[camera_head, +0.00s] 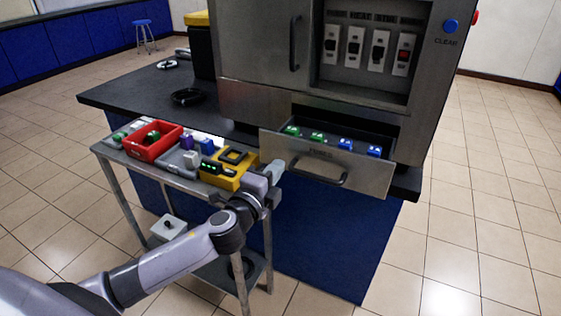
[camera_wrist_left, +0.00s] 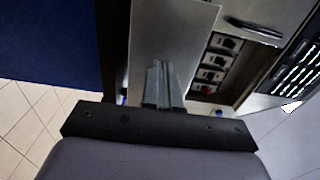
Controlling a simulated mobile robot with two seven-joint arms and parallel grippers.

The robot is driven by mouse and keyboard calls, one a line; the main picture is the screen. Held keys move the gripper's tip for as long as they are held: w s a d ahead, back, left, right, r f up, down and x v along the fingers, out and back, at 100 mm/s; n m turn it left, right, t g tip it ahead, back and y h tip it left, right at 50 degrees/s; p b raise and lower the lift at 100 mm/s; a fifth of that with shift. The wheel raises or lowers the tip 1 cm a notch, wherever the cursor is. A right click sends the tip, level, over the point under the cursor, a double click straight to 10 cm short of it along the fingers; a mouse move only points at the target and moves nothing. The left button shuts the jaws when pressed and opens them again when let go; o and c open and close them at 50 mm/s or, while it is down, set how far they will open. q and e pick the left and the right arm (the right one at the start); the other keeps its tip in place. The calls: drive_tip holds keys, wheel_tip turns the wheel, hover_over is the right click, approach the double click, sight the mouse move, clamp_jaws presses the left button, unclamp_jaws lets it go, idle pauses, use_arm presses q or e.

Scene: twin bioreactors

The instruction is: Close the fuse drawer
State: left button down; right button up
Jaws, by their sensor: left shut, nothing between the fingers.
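The fuse drawer (camera_head: 330,168) is pulled out from the lower part of the steel cabinet in the head view. Its front panel has a dark bar handle (camera_head: 319,172). Green fuses (camera_head: 291,131) and blue fuses (camera_head: 346,144) stand inside. My left gripper (camera_head: 275,171) is shut and empty, near the left end of the drawer front. In the left wrist view its closed fingers (camera_wrist_left: 163,84) overlap a grey panel (camera_wrist_left: 172,35), apparently the drawer front. I cannot tell whether they touch it. My right gripper is out of view.
A small cart (camera_head: 179,170) left of the drawer carries a red bin (camera_head: 152,141) and a yellow device (camera_head: 229,168), close to my left arm. The cabinet (camera_head: 262,55) has a row of switches (camera_head: 367,48). Tiled floor at right is clear.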

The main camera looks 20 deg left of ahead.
use_arm(q)
drive_tip(key=shift+w+d, duration=0.1)
drive_tip(key=shift+w, duration=1.3)
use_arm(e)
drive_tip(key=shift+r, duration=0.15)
